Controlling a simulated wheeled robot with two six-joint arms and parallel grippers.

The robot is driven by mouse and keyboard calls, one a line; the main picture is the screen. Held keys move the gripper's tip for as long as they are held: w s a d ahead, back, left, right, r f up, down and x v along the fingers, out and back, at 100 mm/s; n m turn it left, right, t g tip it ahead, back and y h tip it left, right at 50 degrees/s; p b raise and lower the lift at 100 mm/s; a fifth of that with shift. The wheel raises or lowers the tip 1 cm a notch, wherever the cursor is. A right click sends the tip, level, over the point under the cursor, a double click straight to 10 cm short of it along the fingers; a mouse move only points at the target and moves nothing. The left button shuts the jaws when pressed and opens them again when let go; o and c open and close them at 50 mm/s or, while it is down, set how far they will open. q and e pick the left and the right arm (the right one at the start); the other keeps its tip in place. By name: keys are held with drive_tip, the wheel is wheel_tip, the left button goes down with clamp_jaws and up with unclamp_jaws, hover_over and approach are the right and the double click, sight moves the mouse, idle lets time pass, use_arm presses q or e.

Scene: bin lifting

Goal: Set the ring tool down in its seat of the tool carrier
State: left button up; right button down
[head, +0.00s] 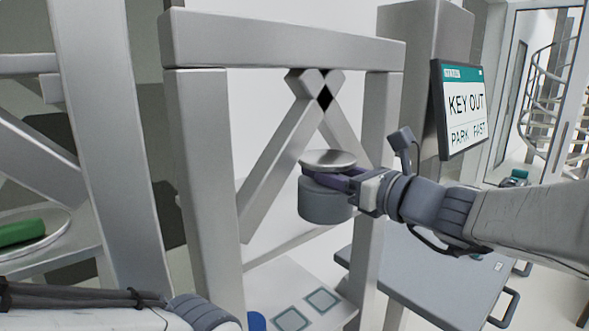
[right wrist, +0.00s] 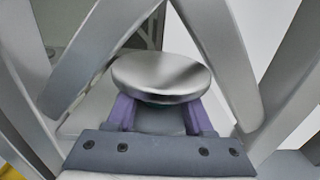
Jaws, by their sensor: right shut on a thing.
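My right gripper (head: 335,180) is shut, its purple fingers on either side of a grey round tool with a shiny metal disc on top (head: 326,200), which I take as the ring tool. The tool is upright and held in the air in front of the metal frame. The disc also shows in the right wrist view (right wrist: 160,77), between the fingers. I see no open ring shape. A pale surface with teal-outlined squares (head: 306,308) lies low in the head view; I cannot tell whether it is the tool carrier. My left arm shows at bottom left, its gripper out of view.
A grey metal frame (head: 285,42) with crossed braces stands around and behind the tool. A blue object (head: 257,321) is partly cut off at the bottom. A grey cart (head: 430,275) stands at lower right. A screen (head: 464,108) reads "KEY OUT". A green object (head: 22,232) lies at left.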

sight(331, 158)
drive_tip(key=shift+s+d+r, duration=0.1)
drive_tip(key=shift+s+d, duration=0.2)
drive_tip(key=shift+s, duration=0.2)
drive_tip(key=shift+r, duration=0.15)
drive_tip(key=shift+r+p, duration=0.95)
drive_tip(key=shift+r, duration=0.45)
